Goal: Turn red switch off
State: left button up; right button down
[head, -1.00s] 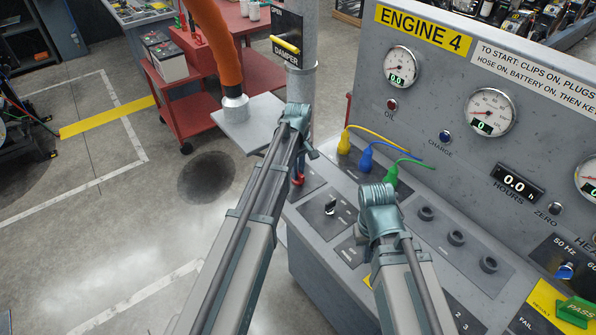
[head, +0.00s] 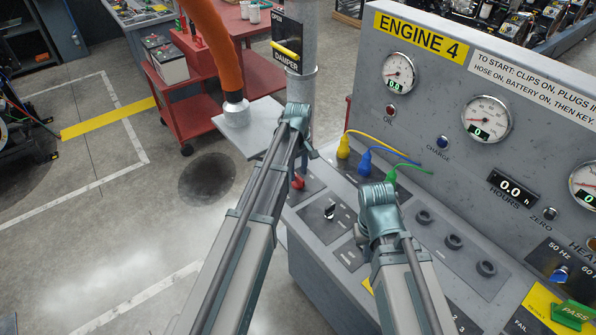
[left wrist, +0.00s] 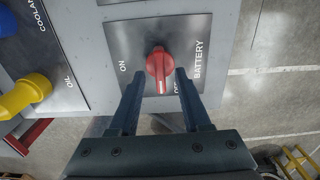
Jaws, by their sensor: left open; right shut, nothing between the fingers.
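The red switch (left wrist: 159,66) is a rotary knob on a grey plate marked BATTERY, with ON at its left and a partly covered OFF at its lower right. Its handle points down the left wrist picture, towards my gripper. My left gripper (left wrist: 158,84) is open, with one finger on each side of the handle; I cannot tell whether either touches it.
Yellow (head: 344,150), blue (head: 364,162) and green (head: 391,174) plugs stand on the panel right of the switch. A black key switch (head: 329,211) sits in front. The upright ENGINE 4 panel (head: 455,90) rises behind. A grey post (head: 300,85) stands beyond the left arm.

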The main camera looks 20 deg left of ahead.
aim_at(298, 176)
pick_arm(q)
notch_tip(298, 176, up, 12)
jog(key=p, duration=1)
jog(key=shift+p, duration=0.4)
pick_arm(e)
notch_tip(298, 176, up, 12)
pick_arm(q)
jog(key=shift+f, duration=0.2)
pick_arm(e)
jog(key=shift+f, duration=0.15)
